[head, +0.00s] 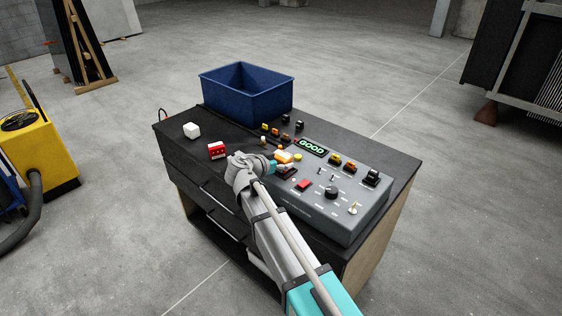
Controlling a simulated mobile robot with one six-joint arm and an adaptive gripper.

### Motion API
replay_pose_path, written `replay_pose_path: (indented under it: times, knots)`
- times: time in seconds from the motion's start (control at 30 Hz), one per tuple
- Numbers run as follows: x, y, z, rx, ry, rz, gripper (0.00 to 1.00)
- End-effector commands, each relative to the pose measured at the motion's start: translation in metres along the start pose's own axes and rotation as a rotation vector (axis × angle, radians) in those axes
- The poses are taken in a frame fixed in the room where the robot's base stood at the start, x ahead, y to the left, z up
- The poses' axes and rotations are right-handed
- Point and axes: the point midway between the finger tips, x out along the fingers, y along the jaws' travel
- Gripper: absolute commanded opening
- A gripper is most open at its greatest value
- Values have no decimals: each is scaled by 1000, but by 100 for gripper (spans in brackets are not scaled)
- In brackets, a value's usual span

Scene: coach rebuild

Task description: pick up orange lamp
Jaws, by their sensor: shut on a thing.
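The fingers are small here and partly hidden by my wrist. I cannot tell whether the lamp is lifted clear of the panel or still touches it.
The panel stands on a black-topped bench (180,150) and carries a green GOOD display (312,146), switches and a red button (305,184). A blue bin (246,95) stands at the back.

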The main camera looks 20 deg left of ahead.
Motion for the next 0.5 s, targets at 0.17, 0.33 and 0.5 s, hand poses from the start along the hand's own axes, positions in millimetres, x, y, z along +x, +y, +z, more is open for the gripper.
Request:
replay_pose_path:
  times: [0.17, 0.33, 0.5]
  knots:
    - [-4, 0, -11, 0, 1, -1, 33]
    - [-9, 0, -24, 0, 1, -1, 33]
    - [-20, 10, -39, 0, 1, -1, 33]
